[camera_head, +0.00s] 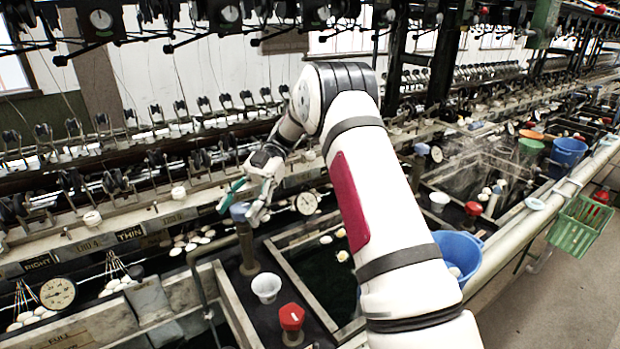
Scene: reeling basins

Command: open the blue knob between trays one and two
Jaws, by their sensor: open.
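The blue knob (239,211) tops a dark upright post that stands on the divider between two basins. My gripper (243,204) is at the knob, reaching down from the upper right. Its fingers are open, with one to the left of the knob and one to the right. I cannot tell whether either finger touches it. The left tray (235,304) has a pale rim, and white cocoons lie behind it. The right tray (303,291) holds dark water with a few cocoons. I see no numbers that mark the trays.
A red knob (291,317) and a white cup (266,287) stand on the divider in front of the post. Round gauges stand at left (57,293) and right (306,203). A blue bucket (459,254) is partly behind my arm.

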